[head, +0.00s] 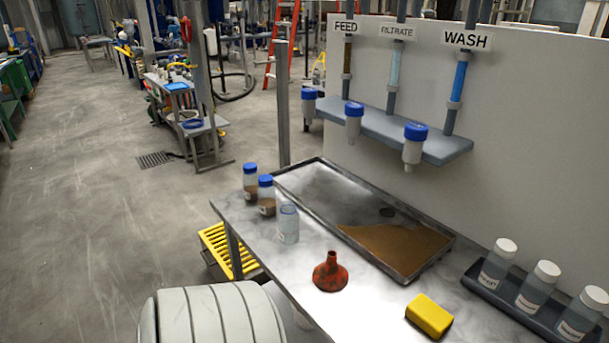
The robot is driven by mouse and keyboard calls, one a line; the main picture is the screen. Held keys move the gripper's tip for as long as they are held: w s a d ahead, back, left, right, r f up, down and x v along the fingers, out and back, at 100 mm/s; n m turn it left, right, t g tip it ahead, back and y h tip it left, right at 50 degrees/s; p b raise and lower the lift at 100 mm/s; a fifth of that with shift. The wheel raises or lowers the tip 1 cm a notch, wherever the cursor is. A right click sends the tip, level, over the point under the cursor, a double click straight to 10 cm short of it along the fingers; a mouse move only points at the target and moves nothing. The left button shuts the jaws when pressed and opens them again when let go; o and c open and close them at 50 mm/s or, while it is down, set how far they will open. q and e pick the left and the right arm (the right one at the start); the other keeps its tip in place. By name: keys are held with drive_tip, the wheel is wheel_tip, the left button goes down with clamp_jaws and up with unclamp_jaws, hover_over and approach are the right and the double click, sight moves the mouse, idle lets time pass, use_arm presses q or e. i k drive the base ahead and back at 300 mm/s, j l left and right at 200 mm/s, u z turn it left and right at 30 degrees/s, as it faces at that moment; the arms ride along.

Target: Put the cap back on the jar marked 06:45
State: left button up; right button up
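Three jars stand upright along the left edge of the metal table (260,238). Two have blue caps and brown contents: the rear jar (250,185) and the middle jar (266,196). The nearest jar (288,224) is clear and shows no blue cap; it carries a pale label. Three clear bottles with white caps, a left one (496,264), a middle one (535,289) and a right one (580,316), stand in a dark rack at the right. The labels are too small to read, so I cannot tell which is marked 06:45. No loose cap shows. Neither gripper is in view.
A shallow metal tray (300,182) holds brown sludge. A red funnel (330,274) and a yellow block (429,315) lie in front. Blue-topped fittings (414,145) hang on a shelf below the FEED, FILTRATE and WASH pipes. A yellow grating (217,245) is beside the table.

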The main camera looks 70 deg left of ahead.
sight(288, 221)
drive_tip(key=u, duration=2.2)
